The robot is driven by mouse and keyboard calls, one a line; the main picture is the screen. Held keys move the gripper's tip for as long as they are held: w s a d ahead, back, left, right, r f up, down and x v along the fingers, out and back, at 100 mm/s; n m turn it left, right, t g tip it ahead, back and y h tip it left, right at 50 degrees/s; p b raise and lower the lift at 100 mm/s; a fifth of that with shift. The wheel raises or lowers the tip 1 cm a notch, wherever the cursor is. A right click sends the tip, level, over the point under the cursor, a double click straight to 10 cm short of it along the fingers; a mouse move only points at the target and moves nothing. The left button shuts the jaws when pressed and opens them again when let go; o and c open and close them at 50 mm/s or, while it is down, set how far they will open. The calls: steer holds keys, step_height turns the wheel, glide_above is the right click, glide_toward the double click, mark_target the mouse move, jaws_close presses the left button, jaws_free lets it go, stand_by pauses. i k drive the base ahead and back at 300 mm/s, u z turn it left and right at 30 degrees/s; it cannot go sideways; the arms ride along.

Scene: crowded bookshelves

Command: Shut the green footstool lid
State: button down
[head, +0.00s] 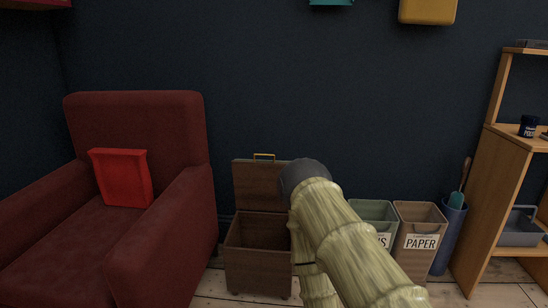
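A brown wooden footstool box (260,272) stands on the floor at the centre of the head view, right of the armchair. My gripper is not visible.
A dark red armchair (137,115) with a bright red cushion (121,178) stands close on the left. On the right are a green-grey bin (372,210), a brown PAPER bin (418,218), a blue cylinder (449,236) and a wooden shelf (490,195).

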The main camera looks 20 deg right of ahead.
mark_target(255, 180)
steer(key=z, duration=1)
steer(key=i, duration=0.65)
steer(key=u, duration=1.5)
